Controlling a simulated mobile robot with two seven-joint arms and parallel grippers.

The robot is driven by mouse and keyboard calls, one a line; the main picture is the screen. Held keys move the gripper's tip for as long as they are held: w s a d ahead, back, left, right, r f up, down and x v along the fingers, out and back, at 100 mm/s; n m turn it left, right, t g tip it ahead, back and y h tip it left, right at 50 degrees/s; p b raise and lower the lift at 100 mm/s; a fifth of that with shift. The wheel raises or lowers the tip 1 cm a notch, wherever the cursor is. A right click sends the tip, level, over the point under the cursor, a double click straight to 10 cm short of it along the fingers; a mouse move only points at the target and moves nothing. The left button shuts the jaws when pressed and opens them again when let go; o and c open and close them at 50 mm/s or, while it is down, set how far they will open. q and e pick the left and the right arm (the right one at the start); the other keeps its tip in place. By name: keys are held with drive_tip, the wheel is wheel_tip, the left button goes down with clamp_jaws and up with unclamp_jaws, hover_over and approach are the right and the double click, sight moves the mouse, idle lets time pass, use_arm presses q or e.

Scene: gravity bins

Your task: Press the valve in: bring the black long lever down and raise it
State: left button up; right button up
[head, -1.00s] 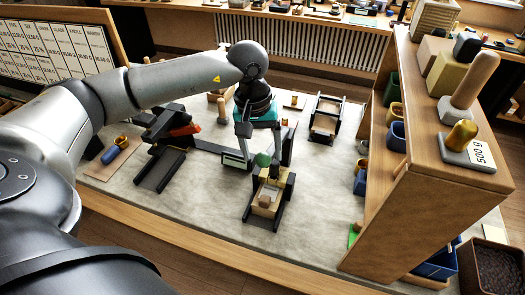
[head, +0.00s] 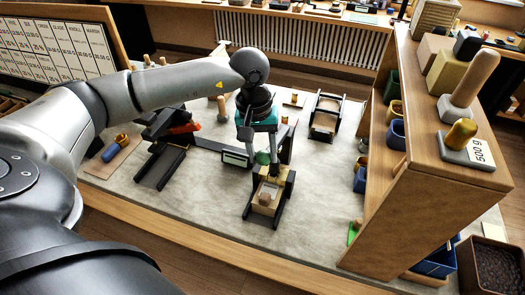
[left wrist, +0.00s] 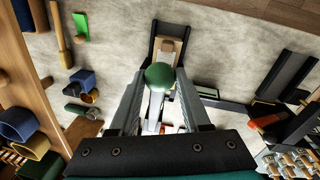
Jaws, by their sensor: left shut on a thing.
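A green ball knob (head: 262,158) stands above the near black stand in the middle of the table. In the left wrist view the knob (left wrist: 160,76) sits between the two fingers, with a pale shaft below it. My left gripper (head: 261,153) points down and is shut on this knob. The black stand (head: 282,205) carries a light wooden piece with a small brown block (head: 265,198) on it. The gripper hides much of the lever, so its full length and joint cannot be made out. My right gripper is not in view.
A second black stand (head: 160,168) with a red-orange part (head: 184,128) is to the left. A black-sided wooden frame (head: 325,117) stands behind right. A wooden shelf (head: 415,215) with bins and a weight bounds the right side. Bare grey tabletop (head: 210,205) lies between the stands.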

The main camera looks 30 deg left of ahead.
use_arm(q)
clamp_jaws()
drive_tip(key=shift+r, duration=0.1)
idle(0.7)
